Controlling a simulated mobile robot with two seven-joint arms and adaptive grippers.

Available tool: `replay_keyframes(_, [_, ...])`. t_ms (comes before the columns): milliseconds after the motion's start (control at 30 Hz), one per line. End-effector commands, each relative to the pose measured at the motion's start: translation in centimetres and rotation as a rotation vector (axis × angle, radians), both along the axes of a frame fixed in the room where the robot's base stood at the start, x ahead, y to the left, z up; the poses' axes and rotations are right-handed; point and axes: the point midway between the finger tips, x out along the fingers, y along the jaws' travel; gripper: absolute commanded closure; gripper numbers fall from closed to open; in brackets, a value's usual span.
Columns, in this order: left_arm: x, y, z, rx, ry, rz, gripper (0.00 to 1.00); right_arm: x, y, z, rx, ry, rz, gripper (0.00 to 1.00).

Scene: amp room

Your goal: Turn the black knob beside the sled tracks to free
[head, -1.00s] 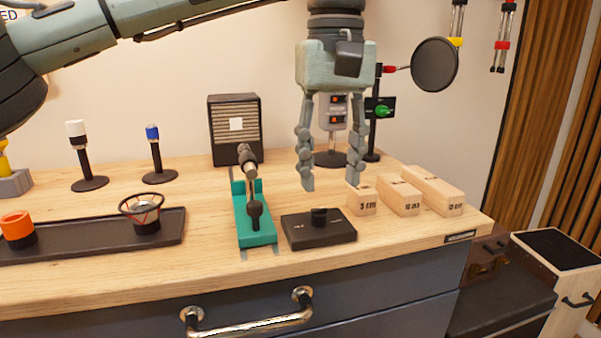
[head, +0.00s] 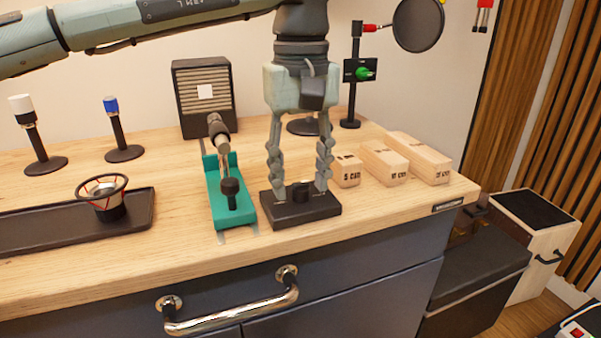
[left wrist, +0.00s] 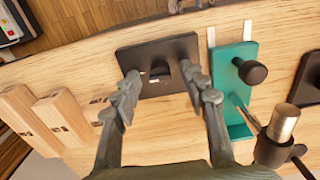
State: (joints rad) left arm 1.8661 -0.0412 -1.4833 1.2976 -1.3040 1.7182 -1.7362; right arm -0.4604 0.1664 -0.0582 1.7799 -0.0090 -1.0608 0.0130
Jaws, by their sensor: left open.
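The black knob (head: 299,191) stands on a flat black base box (head: 318,208) near the front of the wooden counter. It also shows in the left wrist view (left wrist: 159,69), with small pale marks beside it. My left gripper (head: 300,189) points down over the box, open, with one finger on each side of the knob. In the left wrist view the fingers (left wrist: 160,82) are spread, and I cannot tell whether they touch the knob. The teal sled (head: 218,205), with a black ball handle (head: 230,186) and a microphone (head: 218,130), sits left of the box. My right gripper is out of view.
Wooden blocks (head: 384,163) stand close to the right of the box. A dark tray (head: 140,213) with a ringed mount lies at left. A speaker (head: 204,97) and stands are behind.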

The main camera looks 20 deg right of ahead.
Motion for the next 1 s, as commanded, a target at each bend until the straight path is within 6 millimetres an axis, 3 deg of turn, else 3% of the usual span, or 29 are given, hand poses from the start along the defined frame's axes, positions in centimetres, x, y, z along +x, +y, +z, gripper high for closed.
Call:
replay_keyframes(167, [0.01,0.01,-0.02,0.000,0.000,0.000,0.57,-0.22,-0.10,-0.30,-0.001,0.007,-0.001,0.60])
replay_keyframes(533, [0.01,0.00,0.01,0.000,0.000,0.000,1.00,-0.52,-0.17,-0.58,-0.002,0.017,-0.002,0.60])
replay_keyframes(1000, [0.03,-0.01,0.03,-0.001,0.000,0.095,1.00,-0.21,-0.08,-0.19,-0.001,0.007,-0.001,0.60])
